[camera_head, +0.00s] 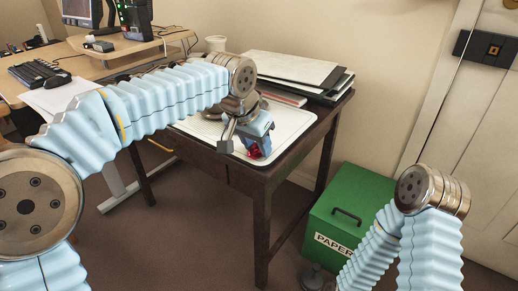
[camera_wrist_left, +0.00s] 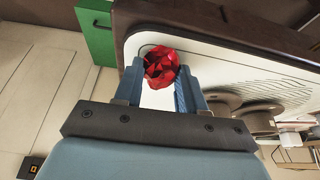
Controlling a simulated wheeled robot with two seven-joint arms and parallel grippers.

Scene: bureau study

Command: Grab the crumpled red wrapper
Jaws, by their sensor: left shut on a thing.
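The crumpled red wrapper (camera_wrist_left: 160,67) is a small faceted red ball between the blue fingertips of my left gripper (camera_wrist_left: 158,80) in the left wrist view. The fingers touch it on both sides. In the head view my left gripper (camera_head: 257,146) is over the front corner of the white tray, and the wrapper (camera_head: 254,151) shows as a small red patch at its tip. I cannot tell whether the wrapper is clear of the tray. The tray (camera_head: 291,121) lies on a dark wooden table (camera_head: 262,180). My right arm shows at the lower right, but its gripper is not clearly seen.
A stack of papers and folders (camera_head: 290,68) lies at the table's back. A green paper bin (camera_head: 345,215) with a lid handle stands on the floor right of the table. A lighter desk at left holds a keyboard (camera_head: 38,74) and monitor (camera_head: 82,10).

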